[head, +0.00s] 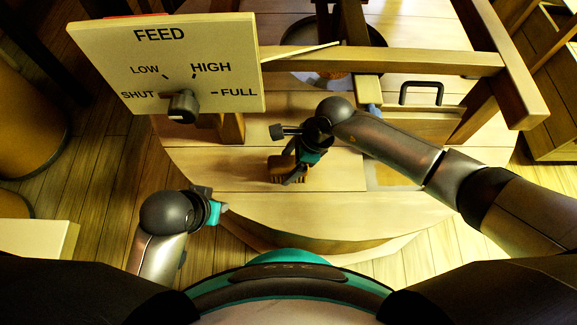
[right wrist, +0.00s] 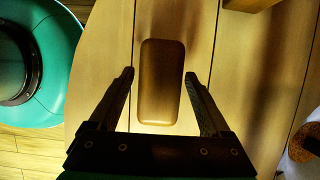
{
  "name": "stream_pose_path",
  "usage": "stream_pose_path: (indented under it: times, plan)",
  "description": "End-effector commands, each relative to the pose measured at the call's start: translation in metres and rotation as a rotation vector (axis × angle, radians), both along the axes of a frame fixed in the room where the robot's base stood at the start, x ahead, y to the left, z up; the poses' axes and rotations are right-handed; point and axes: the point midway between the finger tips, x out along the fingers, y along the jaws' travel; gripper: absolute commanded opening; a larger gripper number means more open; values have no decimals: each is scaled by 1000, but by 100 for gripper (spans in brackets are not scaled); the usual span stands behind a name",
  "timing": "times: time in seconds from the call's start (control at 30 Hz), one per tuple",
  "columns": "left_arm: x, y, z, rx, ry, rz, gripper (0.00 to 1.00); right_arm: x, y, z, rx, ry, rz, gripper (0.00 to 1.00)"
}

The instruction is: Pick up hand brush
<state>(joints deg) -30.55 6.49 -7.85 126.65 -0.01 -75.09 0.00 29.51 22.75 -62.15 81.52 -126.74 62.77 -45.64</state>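The hand brush is a brown wooden block with rounded corners. In the head view the brush (head: 275,169) lies on the round wooden top, partly hidden by my right gripper (head: 294,174). In the right wrist view the brush (right wrist: 160,85) lies lengthwise between the two fingers of my right gripper (right wrist: 159,77). The fingers are spread, with a gap on each side of the block. How far above the top they are is hard to tell. My left gripper (head: 216,209) is at the lower left, away from the brush; its fingers are barely visible.
A feed sign (head: 165,65) with a dial knob (head: 183,106) stands at the upper left. A wooden frame beam (head: 420,63) crosses behind my right arm. A dark handle (head: 421,88) is at the right. The top's front left is clear.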

Motion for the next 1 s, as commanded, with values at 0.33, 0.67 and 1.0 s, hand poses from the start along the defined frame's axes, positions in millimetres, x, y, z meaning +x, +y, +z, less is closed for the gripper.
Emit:
stream_pose_path:
  times: [0.33,0.67,1.0]
  plan:
    - [0,0,0,0,1,0,30,0,0,0,0,0,0,41]
    - [0,0,0,0,1,0,30,0,0,0,0,0,0,4]
    - [0,0,1,0,1,0,30,0,1,2,1,0,0,1]
